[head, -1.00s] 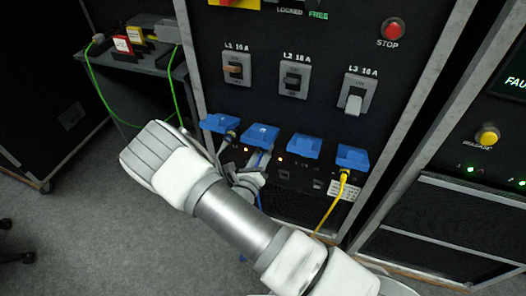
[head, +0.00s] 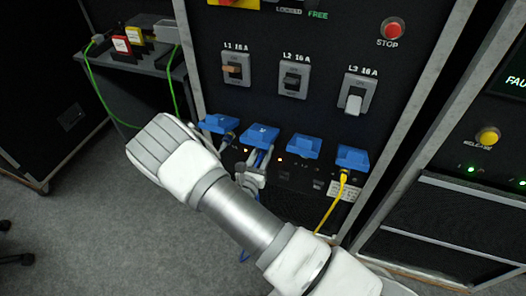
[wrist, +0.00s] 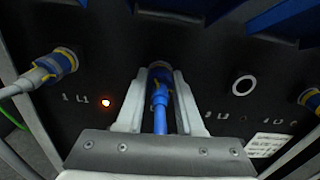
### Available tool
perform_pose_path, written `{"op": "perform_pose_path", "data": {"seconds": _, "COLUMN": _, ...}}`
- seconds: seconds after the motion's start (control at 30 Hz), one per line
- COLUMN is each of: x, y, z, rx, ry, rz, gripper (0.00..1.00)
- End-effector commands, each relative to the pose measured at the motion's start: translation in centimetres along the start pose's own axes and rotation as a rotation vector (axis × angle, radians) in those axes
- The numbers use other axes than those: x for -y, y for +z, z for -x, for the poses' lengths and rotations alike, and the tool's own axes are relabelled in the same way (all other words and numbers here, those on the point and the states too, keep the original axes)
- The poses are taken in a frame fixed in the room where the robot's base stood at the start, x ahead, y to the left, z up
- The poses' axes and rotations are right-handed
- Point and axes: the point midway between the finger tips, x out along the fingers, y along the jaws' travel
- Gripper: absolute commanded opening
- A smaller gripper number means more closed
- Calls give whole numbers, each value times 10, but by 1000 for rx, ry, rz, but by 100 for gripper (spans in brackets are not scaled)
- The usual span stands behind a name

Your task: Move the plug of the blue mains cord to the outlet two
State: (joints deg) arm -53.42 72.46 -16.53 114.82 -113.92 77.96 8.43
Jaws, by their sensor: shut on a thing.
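The blue plug (wrist: 160,88), with a yellow band, is between the two fingers of my gripper (wrist: 157,98) in the wrist view. Its blue cord (wrist: 160,121) runs back between the fingers. The plug is at the second outlet from the left; I cannot tell how deep it sits, as the socket is hidden behind it. In the head view my gripper (head: 256,168) is below the second blue flap (head: 259,135), which is lifted. The plug is mostly hidden there.
Outlet three (wrist: 243,85) is empty. A yellow cord (head: 331,206) hangs from outlet four. Breaker switches (head: 292,81) are above the flaps.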

Motion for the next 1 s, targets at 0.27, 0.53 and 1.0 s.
{"op": "perform_pose_path", "data": {"seconds": 0.27, "x": 1, "y": 2, "z": -3, "rx": 7, "ry": -3, "rz": -21, "gripper": 0}}
{"op": "perform_pose_path", "data": {"seconds": 0.53, "x": 1, "y": 2, "z": -5, "rx": 7, "ry": -3, "rz": -228, "gripper": 0}}
{"op": "perform_pose_path", "data": {"seconds": 1.0, "x": 1, "y": 2, "z": -4, "rx": 6, "ry": -3, "rz": -245, "gripper": 71}}
